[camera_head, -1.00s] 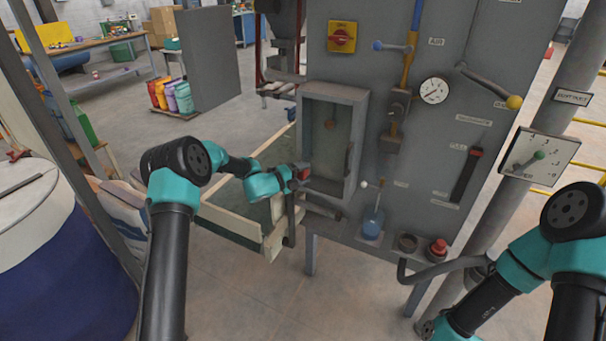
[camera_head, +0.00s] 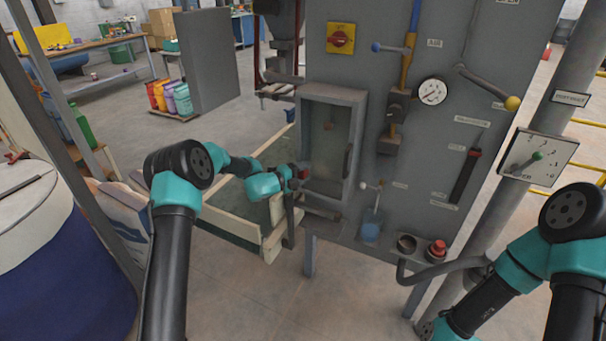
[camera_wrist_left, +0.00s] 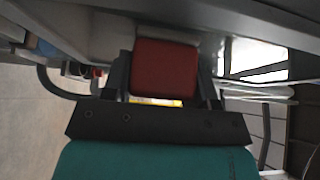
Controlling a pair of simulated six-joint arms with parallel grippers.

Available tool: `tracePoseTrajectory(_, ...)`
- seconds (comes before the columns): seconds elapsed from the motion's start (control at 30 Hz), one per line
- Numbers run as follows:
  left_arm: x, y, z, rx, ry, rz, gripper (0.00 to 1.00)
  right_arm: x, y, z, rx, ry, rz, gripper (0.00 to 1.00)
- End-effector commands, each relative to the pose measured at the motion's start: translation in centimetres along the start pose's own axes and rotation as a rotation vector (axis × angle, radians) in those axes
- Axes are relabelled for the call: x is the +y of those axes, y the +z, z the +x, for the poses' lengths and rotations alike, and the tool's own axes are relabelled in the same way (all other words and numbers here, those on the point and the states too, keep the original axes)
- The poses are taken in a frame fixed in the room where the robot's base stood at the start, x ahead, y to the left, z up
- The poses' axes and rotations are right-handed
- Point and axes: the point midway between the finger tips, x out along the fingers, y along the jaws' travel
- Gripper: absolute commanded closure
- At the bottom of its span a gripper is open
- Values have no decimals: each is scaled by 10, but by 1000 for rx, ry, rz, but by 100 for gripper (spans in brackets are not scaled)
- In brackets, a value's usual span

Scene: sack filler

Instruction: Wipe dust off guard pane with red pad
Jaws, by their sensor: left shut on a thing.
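The guard pane (camera_head: 325,155) is the front of a grey-framed box on the left part of the machine's front. A small brownish patch shows in its upper part; I cannot tell whether it is dust on the pane or something behind it. My left gripper (camera_head: 296,174) is at the pane's lower left edge. It is shut on the red pad (camera_wrist_left: 165,68), which fills the space between the fingers in the left wrist view. My right gripper is out of view.
A wooden-edged bin (camera_head: 245,233) lies under my left forearm. A blue and white drum (camera_head: 55,255) stands at the left.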

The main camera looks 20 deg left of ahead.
Motion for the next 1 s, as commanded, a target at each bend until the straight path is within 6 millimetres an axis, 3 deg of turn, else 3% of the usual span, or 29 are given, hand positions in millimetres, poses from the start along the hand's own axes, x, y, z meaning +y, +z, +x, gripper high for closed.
tracePoseTrajectory(0.6, 0, 3, 7, 0, 0, -1, 66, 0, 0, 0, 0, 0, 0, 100)
tracePoseTrajectory(1.0, 0, -18, 19, 1, 0, 0, 66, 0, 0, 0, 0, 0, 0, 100)
